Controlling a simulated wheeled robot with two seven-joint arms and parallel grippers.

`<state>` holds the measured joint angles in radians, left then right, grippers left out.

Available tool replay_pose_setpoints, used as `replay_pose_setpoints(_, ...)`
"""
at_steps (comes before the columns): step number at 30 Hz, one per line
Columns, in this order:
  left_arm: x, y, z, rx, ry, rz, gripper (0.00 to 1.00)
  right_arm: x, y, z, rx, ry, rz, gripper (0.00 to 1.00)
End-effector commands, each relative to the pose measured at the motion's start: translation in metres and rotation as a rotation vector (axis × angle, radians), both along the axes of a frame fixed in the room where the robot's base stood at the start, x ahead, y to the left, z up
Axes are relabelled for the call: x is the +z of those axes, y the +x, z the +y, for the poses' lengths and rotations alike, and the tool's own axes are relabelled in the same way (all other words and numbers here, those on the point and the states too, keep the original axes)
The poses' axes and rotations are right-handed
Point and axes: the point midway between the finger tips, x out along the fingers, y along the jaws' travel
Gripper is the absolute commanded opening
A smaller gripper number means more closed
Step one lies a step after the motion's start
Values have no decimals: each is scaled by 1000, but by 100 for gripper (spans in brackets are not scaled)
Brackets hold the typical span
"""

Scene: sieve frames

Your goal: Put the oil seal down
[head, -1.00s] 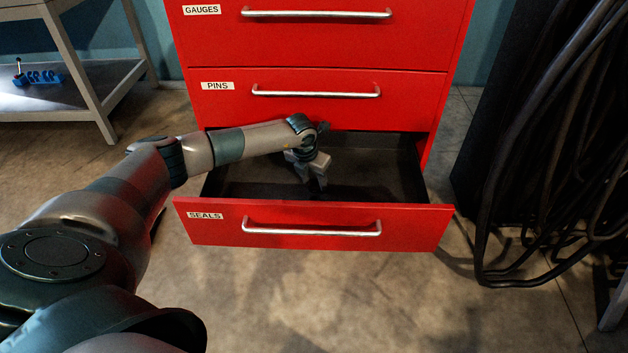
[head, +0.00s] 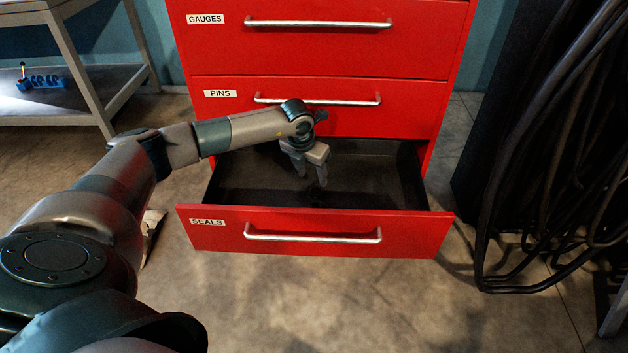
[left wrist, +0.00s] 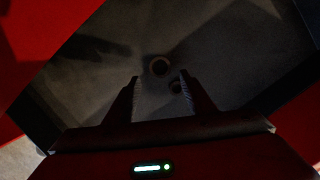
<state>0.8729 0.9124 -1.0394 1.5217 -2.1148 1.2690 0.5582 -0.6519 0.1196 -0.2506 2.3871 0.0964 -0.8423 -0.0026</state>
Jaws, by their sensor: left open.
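The open SEALS drawer (head: 318,230) is red in front with a dark inside. My left gripper (head: 311,180) is over the drawer, fingers pointing down, open and empty. In the left wrist view, a small dark ring, apparently the oil seal (left wrist: 152,68), lies on the drawer floor, seen between the two fingertips (left wrist: 160,78) and apart from them. A second small dark round shape (left wrist: 177,87) shows close to the right finger; I cannot tell if it is a part or a shadow. In the head view the seal is too dark to make out. My right gripper is not in view.
The closed PINS drawer (head: 320,118) and GAUGES drawer (head: 320,45) stand above the open one. Thick black cables (head: 545,150) hang at the right. A metal shelf (head: 80,100) with a blue holder (head: 40,81) stands at the left.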

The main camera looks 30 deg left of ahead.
Motion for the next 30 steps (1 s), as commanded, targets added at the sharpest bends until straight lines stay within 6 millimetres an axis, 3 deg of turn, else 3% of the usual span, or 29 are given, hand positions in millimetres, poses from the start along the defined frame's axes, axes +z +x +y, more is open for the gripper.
replay_pose_setpoints(3, 21, -5, 0, -1, 1, -2, 50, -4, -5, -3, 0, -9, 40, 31)
replay_pose_setpoints(9, 40, -11, 0, 0, 1, -1, 50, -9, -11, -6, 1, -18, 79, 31)
replay_pose_setpoints(30, 44, -12, 0, 0, 1, 0, 50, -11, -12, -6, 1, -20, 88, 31)
